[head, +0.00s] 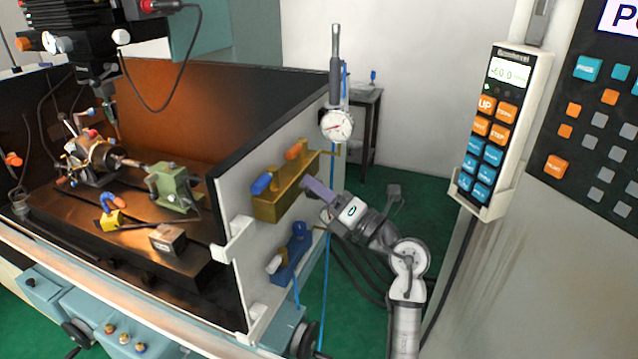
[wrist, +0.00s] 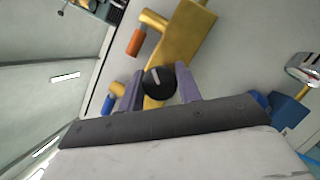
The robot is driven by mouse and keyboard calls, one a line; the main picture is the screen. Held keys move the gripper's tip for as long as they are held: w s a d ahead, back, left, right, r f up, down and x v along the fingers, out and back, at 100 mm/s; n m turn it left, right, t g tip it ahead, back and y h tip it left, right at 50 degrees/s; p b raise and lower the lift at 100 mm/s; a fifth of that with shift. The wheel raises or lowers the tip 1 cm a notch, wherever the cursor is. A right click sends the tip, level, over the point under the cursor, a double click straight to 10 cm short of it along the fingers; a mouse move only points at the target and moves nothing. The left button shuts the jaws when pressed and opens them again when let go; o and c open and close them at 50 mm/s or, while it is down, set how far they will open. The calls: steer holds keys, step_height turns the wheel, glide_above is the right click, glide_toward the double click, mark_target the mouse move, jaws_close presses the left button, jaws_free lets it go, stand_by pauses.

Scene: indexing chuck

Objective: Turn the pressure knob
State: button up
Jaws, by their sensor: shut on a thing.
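The pressure knob (wrist: 159,82) is a small black round knob with a light pointer line, on the front of a gold valve block (wrist: 192,38). In the wrist view it sits between the two purple fingers of my gripper (wrist: 160,85), which is shut on it. In the head view my gripper (head: 318,192) reaches the right part of the gold block (head: 284,205) from the right, and it hides the knob. A round white dial gauge (head: 336,125) stands above the block; its reading is too small to tell.
An orange handle (head: 293,152) and a blue handle (head: 261,185) stick out of the gold block, close to my fingers. A blue valve block (head: 292,258) sits below it on the panel. A control pendant (head: 492,130) hangs at right. Green floor lies behind my arm.

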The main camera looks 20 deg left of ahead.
stand_by(0.3)
steer(key=o, duration=1)
steer(key=shift+c, duration=0.2)
steer(key=b+v, duration=0.5)
steer(key=v, duration=0.9)
steer(key=shift+b, duration=0.3)
steer(key=shift+a, duration=0.15)
